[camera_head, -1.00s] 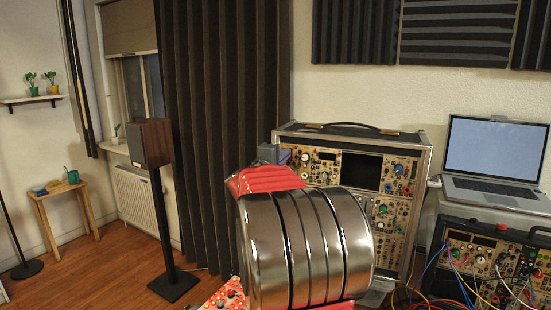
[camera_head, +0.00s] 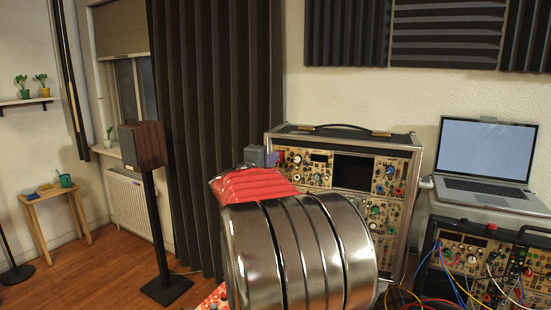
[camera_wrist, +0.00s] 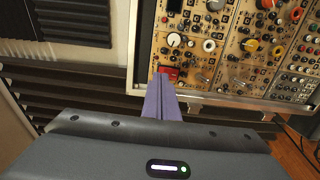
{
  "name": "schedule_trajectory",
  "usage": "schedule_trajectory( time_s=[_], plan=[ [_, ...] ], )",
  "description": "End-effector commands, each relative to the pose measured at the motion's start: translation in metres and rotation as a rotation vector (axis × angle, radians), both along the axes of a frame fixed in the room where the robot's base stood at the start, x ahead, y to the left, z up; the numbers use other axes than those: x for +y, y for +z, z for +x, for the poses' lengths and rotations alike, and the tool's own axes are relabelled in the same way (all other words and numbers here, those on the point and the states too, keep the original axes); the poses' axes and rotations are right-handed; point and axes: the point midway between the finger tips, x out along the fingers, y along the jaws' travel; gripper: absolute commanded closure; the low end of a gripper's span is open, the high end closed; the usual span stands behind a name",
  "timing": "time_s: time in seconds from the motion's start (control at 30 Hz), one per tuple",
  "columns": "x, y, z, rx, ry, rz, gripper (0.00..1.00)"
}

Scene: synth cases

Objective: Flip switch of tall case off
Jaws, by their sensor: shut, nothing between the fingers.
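The tall case (camera_head: 398,142) stands behind my arm in the head view, with a tan panel of knobs and a dark screen. In the wrist view its panel (camera_wrist: 205,62) fills the upper right. A red switch (camera_wrist: 170,74) sits near the panel's edge there; the head view shows it as a small red spot (camera_head: 281,157) at the panel's upper left. My gripper (camera_wrist: 160,80) has purple fingers, shut and empty, with the tips right at the red switch; contact is unclear. In the head view my gripper (camera_head: 271,159) is partly hidden by my arm. The switch's position cannot be told.
A lower case (camera_head: 480,255) with patch cables stands at the right, and a laptop (camera_head: 485,160) sits behind it. A dark curtain (camera_head: 215,110) and a speaker on a stand (camera_head: 143,145) are left of my arm. Open wooden floor (camera_head: 75,270) lies further left.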

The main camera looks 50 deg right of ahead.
Motion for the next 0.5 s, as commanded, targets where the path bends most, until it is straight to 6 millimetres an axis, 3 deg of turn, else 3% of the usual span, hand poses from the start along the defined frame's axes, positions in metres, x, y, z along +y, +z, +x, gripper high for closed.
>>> schedule_trajectory(
  time_s=[0.5],
  plan=[
    [0.081,0.007,-0.026,-0.003,0.004,0.002,1.00]
  ],
)
